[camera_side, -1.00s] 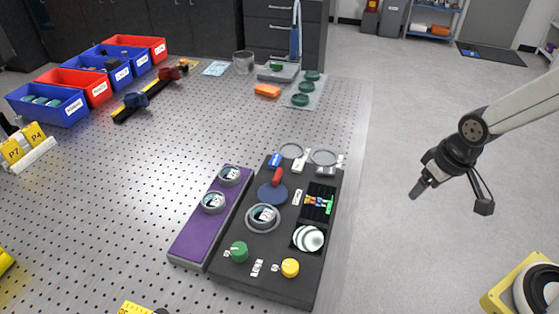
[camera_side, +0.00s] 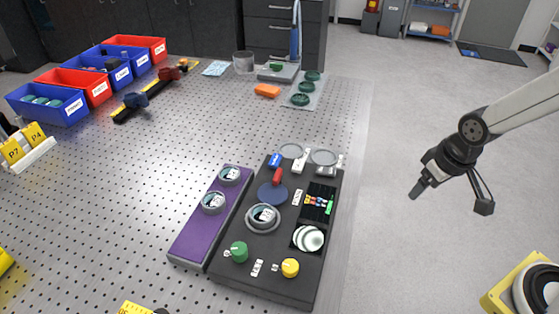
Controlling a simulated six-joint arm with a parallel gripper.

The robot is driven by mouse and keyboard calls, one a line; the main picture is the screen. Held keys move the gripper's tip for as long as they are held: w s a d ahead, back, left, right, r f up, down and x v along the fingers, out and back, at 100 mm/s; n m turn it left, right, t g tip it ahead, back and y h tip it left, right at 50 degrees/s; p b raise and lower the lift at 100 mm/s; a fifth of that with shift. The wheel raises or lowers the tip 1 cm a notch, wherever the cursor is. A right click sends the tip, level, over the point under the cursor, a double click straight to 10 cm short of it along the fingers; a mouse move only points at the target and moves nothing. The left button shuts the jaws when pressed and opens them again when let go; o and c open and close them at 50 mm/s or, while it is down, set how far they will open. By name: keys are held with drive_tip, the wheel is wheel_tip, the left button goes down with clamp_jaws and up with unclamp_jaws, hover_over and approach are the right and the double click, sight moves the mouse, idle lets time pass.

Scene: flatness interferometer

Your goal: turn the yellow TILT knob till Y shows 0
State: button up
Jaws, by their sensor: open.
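The yellow TILT knob (camera_side: 290,267) sits at the front right corner of the dark instrument base (camera_side: 232,285). A green knob (camera_side: 239,251) stands to its left, with a small white label between them. A small dark screen (camera_side: 318,204) with coloured marks is on the right of the base; its Y reading is too small to make out. My gripper (camera_side: 445,195) hangs beyond the table's right edge, over the floor, to the right of and well away from the yellow knob. Its fingers are spread and hold nothing.
A purple pad (camera_side: 205,235) with two ringed discs lies left of the base. A red handle (camera_side: 277,178), a ringed disc (camera_side: 263,217) and white round pieces (camera_side: 308,239) stand on the base. Red and blue bins (camera_side: 75,88) are at the far left.

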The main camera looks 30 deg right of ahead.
idle(0.4)
wheel_tip(320, 180, up, 3)
drive_tip(key=g, duration=0.3)
hover_over(290, 266)
drive_tip(key=shift+r, duration=0.15)
drive_tip(key=shift+f, duration=3.9)
